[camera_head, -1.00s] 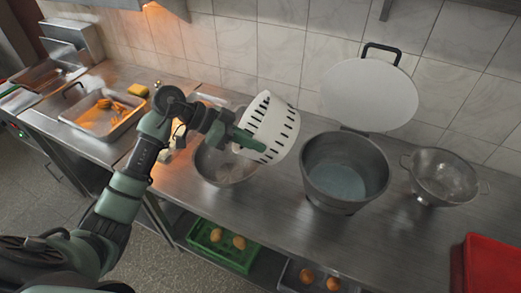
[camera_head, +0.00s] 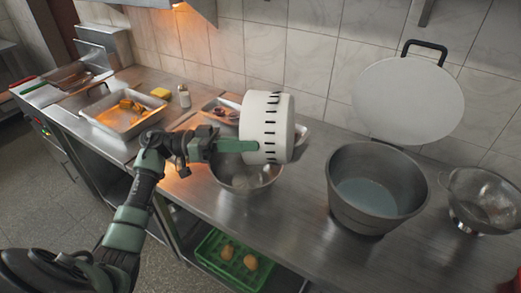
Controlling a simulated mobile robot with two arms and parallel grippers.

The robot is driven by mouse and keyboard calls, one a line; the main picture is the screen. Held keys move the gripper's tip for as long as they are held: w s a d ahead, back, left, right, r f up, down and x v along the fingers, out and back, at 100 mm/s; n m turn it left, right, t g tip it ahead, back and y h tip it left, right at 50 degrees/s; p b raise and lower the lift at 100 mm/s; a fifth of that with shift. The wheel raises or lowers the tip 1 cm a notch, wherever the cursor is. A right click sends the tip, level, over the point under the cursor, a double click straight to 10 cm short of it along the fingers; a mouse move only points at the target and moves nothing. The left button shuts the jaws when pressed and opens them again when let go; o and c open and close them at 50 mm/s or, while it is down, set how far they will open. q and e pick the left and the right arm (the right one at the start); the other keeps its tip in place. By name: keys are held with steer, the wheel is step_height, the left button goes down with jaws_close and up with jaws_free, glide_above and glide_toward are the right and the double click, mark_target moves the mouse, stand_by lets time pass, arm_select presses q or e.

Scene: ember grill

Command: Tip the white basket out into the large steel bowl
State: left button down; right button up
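The white slotted basket (camera_head: 284,128) is held in the air above the large steel bowl (camera_head: 272,179). It lies on its side, with its rows of dark slots running up and down the picture. I cannot tell which end is open or whether anything is inside. My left gripper (camera_head: 238,146) reaches in from the left, with a green finger against the basket's side, and holds it. The basket and gripper hide the back of the bowl. The bowl's visible inside shows pale reflections, and I cannot make out any contents. My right gripper is not in view.
A grey pot (camera_head: 343,203) with bluish liquid stands right of the bowl, before an upright round white lid (camera_head: 408,100). A colander (camera_head: 487,200) is at far right. A food tray (camera_head: 100,118) and a shaker (camera_head: 184,96) are left. A green crate (camera_head: 212,267) sits below.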

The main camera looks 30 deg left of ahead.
arm_select(q)
steer(key=s+a+f+n+t+h+b, duration=0.1)
steer(key=s+a+f+t+h+b, duration=0.1)
steer(key=a+h+b, duration=0.5)
steer(key=shift+a+f+t, duration=0.35)
steer(key=shift+f+t, duration=0.05)
steer(key=shift+t, duration=0.5)
steer(key=shift+r, duration=0.15)
